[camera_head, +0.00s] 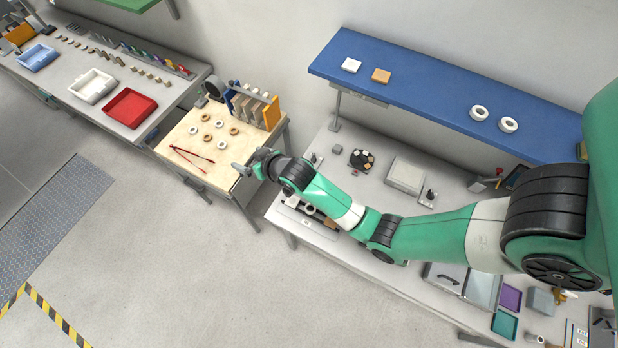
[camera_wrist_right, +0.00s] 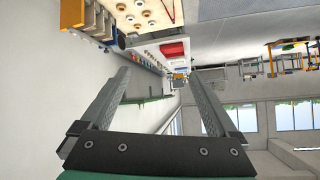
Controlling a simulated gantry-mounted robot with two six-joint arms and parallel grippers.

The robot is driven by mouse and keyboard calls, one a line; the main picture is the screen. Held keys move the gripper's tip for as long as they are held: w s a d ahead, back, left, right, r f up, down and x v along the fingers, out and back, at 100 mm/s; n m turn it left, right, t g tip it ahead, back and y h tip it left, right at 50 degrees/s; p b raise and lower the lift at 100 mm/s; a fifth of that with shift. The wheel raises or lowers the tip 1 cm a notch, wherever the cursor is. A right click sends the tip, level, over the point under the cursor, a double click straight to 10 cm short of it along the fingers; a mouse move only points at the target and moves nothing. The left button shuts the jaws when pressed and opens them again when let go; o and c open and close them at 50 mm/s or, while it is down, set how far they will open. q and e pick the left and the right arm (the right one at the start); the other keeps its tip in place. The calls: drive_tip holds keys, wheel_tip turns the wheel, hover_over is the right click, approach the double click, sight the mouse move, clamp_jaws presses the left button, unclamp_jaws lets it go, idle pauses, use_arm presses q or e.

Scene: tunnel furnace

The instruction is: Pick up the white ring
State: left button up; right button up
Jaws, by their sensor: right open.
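Several small rings, some white and some tan, lie flat on the light wooden table (camera_head: 178,141). One white ring (camera_head: 219,124) is among them. Two larger white rings lie on the blue shelf, one to the left (camera_head: 479,112) and one to the right (camera_head: 508,124). Which white ring the task means, I cannot tell. My right gripper (camera_head: 243,167) is at the right edge of the wooden table, apart from the rings. In the right wrist view its two fingers (camera_wrist_right: 160,85) are spread with nothing between them, and several rings (camera_wrist_right: 148,13) show beyond them at the top. My left gripper is not in view.
Red tongs (camera_head: 192,155) lie at the wooden table's front. A rack of upright boards (camera_head: 252,108) stands at its back. The grey bench (camera_head: 345,185) under the blue shelf (camera_head: 430,88) is below my right arm. A red tray (camera_head: 130,107) sits on the left bench.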

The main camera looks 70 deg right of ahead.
drive_tip(key=s+f+m+g, duration=0.1)
drive_tip(key=s+f+g, duration=0.2)
drive_tip(key=s+f, duration=0.65)
drive_tip(key=m+g+b, duration=0.1)
drive_tip(key=g+b, duration=0.3)
drive_tip(key=b, duration=0.2)
hover_over(312, 213)
drive_tip(key=shift+y, duration=0.4)
wheel_tip(312, 213, down, 19)
drive_tip(key=shift+r, duration=0.2)
drive_tip(key=b+x, duration=0.1)
drive_tip(key=x, duration=0.1)
drive_tip(key=b+x, duration=0.1)
drive_tip(key=b, duration=0.1)
drive_tip(key=shift+s+f, duration=0.3)
drive_tip(key=shift+f, duration=0.2)
drive_tip(key=shift+w+d+f+b, duration=0.3)
drive_tip(key=shift+f, duration=0.25)
drive_tip(key=c, duration=1.4)
drive_tip(key=shift+r, duration=0.15)
drive_tip(key=shift+c, duration=0.2)
